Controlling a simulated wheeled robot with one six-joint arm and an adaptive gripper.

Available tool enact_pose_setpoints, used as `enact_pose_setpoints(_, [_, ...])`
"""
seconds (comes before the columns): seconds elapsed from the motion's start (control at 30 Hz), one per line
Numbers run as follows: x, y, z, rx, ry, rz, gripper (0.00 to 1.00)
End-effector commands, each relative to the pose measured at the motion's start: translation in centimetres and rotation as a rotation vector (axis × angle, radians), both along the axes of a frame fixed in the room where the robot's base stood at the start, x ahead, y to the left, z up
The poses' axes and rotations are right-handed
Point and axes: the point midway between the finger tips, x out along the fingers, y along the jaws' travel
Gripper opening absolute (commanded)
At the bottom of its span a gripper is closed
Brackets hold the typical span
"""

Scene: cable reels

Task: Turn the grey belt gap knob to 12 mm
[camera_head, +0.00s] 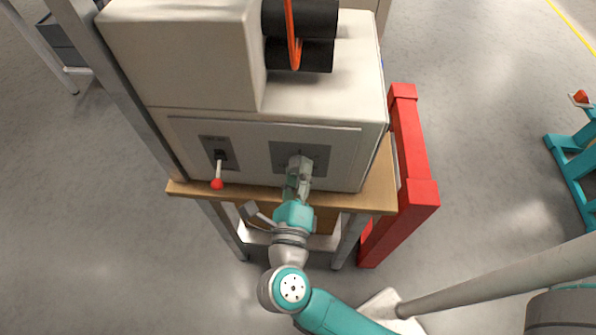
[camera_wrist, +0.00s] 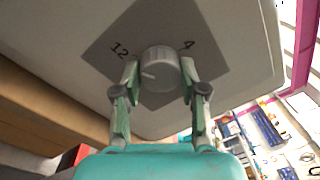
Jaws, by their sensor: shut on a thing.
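The grey belt gap knob (camera_wrist: 160,65) sits on a dark grey diamond-shaped plate (camera_wrist: 110,45) on the machine's front panel. A short pale line on the knob face points left and slightly down in the wrist view, below the "12". My gripper (camera_wrist: 159,74) is shut on the knob, one finger on each side. In the head view my gripper (camera_head: 298,183) is at the plate (camera_head: 318,153) and hides most of the knob.
A lever with a red ball (camera_head: 217,184) sticks out from the panel left of the knob. The machine stands on a wooden-topped table (camera_head: 373,198). A red frame (camera_head: 412,150) stands close on the right.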

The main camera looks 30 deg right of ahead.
Motion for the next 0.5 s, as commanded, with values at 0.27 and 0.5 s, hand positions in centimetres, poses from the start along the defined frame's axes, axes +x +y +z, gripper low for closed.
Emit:
enact_pose_setpoints(0.27, [-0.01, 0.0, -0.2, 0.004, 0.003, 0.0, 0.07])
enact_pose_setpoints(0.5, [-0.01, 0.0, -0.15, 0.003, 0.002, 0.0, 0.67])
